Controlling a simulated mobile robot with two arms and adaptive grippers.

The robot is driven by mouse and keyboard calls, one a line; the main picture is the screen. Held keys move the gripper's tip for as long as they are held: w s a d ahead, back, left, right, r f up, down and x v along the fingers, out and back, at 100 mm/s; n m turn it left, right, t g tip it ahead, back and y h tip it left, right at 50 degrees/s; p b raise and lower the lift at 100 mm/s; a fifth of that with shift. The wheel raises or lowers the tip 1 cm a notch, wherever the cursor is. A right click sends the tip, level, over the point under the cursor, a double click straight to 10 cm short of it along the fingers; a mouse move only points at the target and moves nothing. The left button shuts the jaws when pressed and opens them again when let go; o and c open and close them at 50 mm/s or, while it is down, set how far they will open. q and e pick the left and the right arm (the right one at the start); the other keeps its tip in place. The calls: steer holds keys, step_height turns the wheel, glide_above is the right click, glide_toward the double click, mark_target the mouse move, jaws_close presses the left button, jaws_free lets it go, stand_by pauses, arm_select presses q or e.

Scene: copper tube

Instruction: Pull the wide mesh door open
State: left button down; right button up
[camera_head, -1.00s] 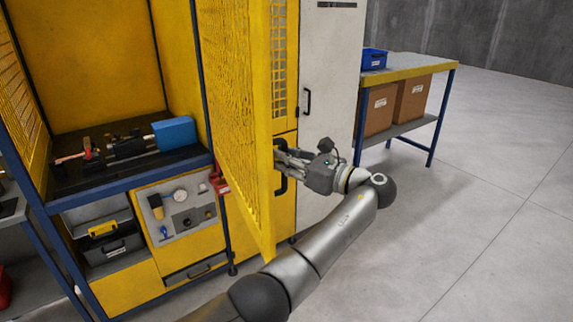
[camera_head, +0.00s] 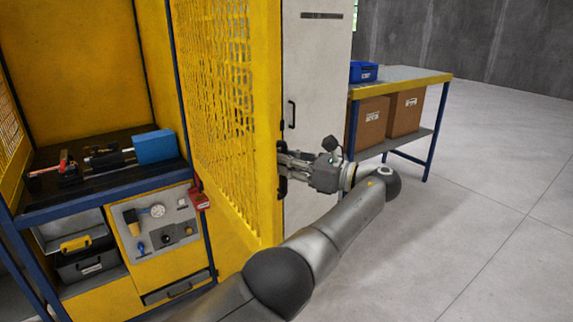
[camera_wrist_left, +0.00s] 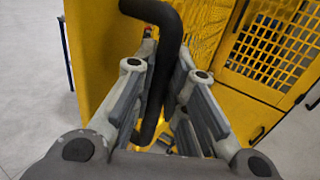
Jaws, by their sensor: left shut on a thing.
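The wide mesh door (camera_head: 215,85) is yellow and stands swung out from the yellow cabinet, with its free edge towards me. Its black handle (camera_head: 283,180) sits on the outer face near that edge. My left gripper (camera_head: 284,166) is at the handle, on the right side of the door. In the left wrist view, the dark curved handle (camera_wrist_left: 168,35) runs between the fingers of my left gripper (camera_wrist_left: 165,105), which is shut on it. The door panel (camera_wrist_left: 95,25) fills the upper left there. My right gripper is not in view.
The open bay holds a blue block (camera_head: 154,147) and tools on a dark shelf. A grey cabinet (camera_head: 315,90) stands behind the door. A workbench (camera_head: 415,75) with a blue bin (camera_head: 364,72) and cardboard boxes (camera_head: 405,112) is at right. The floor (camera_head: 470,230) at right is clear.

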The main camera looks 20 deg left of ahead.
arm_select(q)
steer(key=shift+r, duration=0.1)
steer(key=c, duration=1.6)
jaws_free()
steer(key=shift+a, duration=0.1)
steer(key=shift+o, duration=0.7)
